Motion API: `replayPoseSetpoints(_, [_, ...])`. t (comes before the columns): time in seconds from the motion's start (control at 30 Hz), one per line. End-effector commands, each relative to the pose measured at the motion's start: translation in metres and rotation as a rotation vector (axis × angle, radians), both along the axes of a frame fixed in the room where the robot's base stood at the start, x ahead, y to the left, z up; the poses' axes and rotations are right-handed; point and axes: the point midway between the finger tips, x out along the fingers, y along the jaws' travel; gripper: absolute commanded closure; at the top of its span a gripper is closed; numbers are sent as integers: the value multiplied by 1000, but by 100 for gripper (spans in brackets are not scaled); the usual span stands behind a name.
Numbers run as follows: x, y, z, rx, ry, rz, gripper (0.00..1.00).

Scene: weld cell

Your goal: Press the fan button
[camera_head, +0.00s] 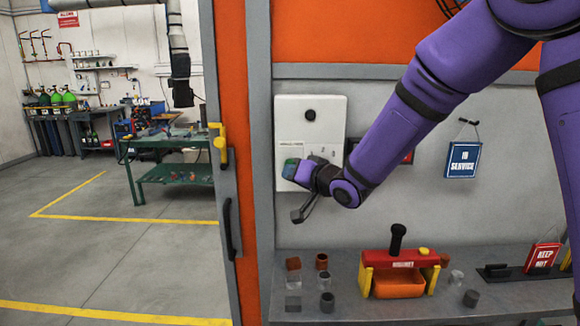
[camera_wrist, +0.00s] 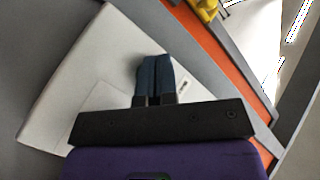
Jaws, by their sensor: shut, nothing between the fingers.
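A white panel (camera_head: 325,110) is fixed to the grey wall left of centre in the head view. It carries a round black knob (camera_head: 310,115) near its top and a small line of unreadable print lower down. My gripper (camera_head: 291,168) is in front of the panel's lower part; its blue fingers (camera_wrist: 155,75) are together and empty in the wrist view. They point at the white panel (camera_wrist: 85,70), near a smaller label plate. No fan button can be made out; the fingers and wrist cover part of the panel. I cannot tell whether the fingertips touch it.
A grey shelf (camera_head: 345,295) below holds several small cups and blocks and a red-yellow fixture (camera_head: 401,262) with a black handle. A blue "In Service" sign (camera_head: 462,160) hangs at right.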

Motion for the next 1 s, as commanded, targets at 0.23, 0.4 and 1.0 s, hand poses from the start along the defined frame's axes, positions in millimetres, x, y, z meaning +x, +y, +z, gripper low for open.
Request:
replayPoseSetpoints(0.23, [0, 0, 0, 0, 0, 0, 100])
replayPoseSetpoints(0.4, [0, 0, 0, 0, 0, 0, 100])
replayPoseSetpoints(1.0, [9, 0, 0, 0, 0, 0, 100])
